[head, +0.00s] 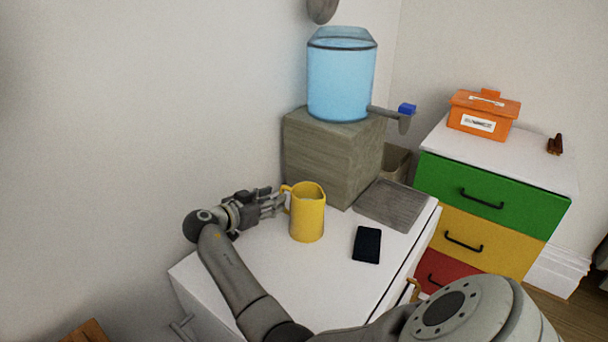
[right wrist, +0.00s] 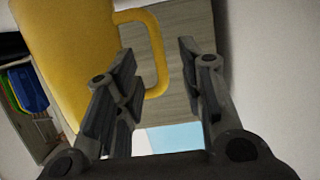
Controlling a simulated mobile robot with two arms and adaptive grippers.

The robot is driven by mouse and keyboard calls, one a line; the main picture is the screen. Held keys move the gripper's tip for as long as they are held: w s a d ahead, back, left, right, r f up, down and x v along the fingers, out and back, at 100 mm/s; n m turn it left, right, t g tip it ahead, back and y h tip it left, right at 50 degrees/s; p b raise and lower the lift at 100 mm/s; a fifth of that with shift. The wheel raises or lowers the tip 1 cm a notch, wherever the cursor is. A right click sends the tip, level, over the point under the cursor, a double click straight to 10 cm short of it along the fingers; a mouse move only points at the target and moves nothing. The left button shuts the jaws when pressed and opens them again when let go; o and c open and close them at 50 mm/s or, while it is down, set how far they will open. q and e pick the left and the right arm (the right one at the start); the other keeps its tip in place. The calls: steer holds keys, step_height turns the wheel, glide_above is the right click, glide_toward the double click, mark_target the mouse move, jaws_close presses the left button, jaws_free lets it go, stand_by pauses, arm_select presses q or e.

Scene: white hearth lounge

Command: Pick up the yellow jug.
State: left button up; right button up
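The yellow jug (head: 308,214) stands upright on the white cabinet top, its handle on the left side. My right gripper (head: 277,203) is at the handle side of the jug, pointing at it. In the right wrist view, my right gripper (right wrist: 157,56) is open, with a gap between its fingers. The handle of the yellow jug (right wrist: 65,60) shows in that gap, partly behind the left finger. I cannot tell whether a finger touches it. My left gripper is not in view.
A wooden block (head: 330,158) bearing a blue water dispenser (head: 340,80) stands behind the jug. A dark phone (head: 367,245) and a grey tray (head: 391,205) lie to its right. A colored drawer unit (head: 490,200) with an orange box (head: 483,115) stands further right. The wall is close behind my gripper.

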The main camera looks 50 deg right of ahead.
steer(key=x, duration=0.3)
steer(key=shift+d, duration=0.25)
steer(key=shift+a, duration=0.1)
steer(key=shift+c, duration=0.2)
jaws_close()
steer(key=shift+w+r, duration=0.1)
steer(key=shift+r, duration=0.05)
